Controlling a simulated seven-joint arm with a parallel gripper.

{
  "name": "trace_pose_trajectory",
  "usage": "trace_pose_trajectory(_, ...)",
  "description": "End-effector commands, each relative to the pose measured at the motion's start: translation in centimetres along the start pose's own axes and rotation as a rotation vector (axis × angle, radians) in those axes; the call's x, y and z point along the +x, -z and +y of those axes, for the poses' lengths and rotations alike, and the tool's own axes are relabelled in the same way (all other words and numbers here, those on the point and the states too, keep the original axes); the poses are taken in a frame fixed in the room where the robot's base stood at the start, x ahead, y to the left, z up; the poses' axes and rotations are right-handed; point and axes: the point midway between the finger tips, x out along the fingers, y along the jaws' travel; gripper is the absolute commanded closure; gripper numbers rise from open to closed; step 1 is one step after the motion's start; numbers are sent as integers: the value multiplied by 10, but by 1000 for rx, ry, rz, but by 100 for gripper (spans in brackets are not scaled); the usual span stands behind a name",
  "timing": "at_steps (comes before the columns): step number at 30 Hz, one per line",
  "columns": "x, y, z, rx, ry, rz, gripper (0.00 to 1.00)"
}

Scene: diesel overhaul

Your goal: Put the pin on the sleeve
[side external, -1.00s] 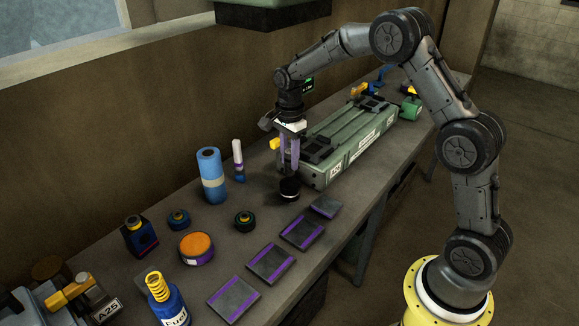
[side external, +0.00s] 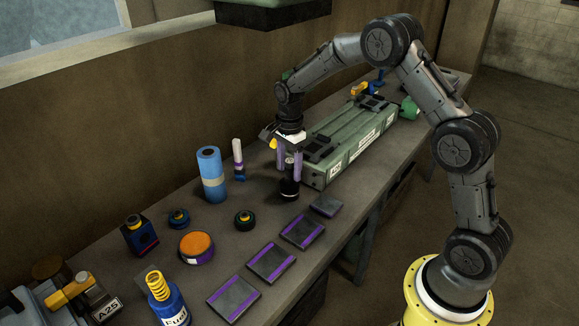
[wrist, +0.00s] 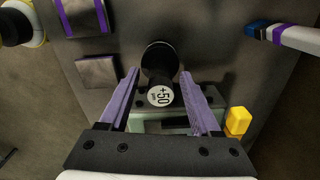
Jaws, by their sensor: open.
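A dark upright piece with a white "+50" end, which looks like the pin (wrist: 160,95), stands on the bench below my gripper (wrist: 159,76). Its wide black round part (side external: 289,191) shows at the bench in the side view. My gripper is open, pointing down, with a purple finger on each side of the piece. I cannot tell whether either finger touches it.
A long green block (side external: 352,140) lies just behind and right of my gripper. A blue roll (side external: 211,174) and a white stick (side external: 238,153) stand to the left. Dark purple-striped plates (side external: 270,263) line the front edge. An orange-topped tin (side external: 196,246) is front left.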

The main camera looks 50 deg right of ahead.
Motion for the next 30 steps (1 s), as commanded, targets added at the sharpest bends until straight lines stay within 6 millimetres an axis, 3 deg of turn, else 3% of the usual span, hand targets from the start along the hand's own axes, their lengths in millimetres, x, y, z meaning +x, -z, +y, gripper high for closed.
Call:
trace_pose_trajectory(7,-12,0,-1,0,3,0,36)
trace_pose_trajectory(21,-101,0,-1,0,5,0,36)
trace_pose_trajectory(30,-123,0,0,0,0,0,36)
